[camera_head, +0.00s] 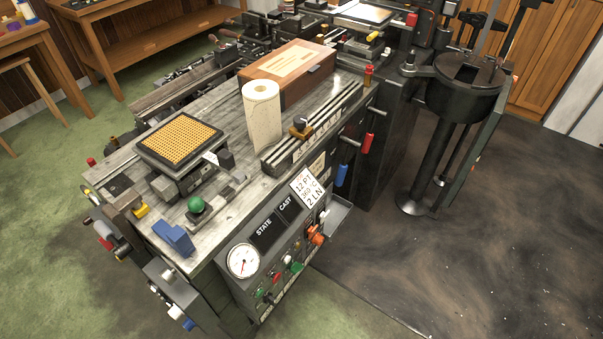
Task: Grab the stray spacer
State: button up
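I cannot single out a stray spacer for sure at this size. The type caster (215,190) fills the middle of the view. A yellow gridded matrix case (180,140) sits on its left part, with a small white tag at its right edge. A blue angular block (174,238) is at the front left corner of the worktop. A small brass piece (301,129) with a dark knob sits on the slotted rail (315,125) at the right edge. Small parts among the machine's fittings are too small to tell apart. My gripper is not in view.
A paper roll (262,115) stands upright before a brown wooden box (288,72). A green ball knob (196,205) sticks up near the front. The front panel (280,240) carries a gauge, labels and coloured knobs. A black pot on a stand (462,95) is at right; the dark floor (470,260) is clear.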

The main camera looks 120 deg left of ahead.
aim_at(239, 177)
jog(key=u, duration=3.05)
jog(key=i, duration=1.5)
jog(key=u, duration=3.1)
jog(key=i, duration=0.45)
jog(key=u, duration=0.15)
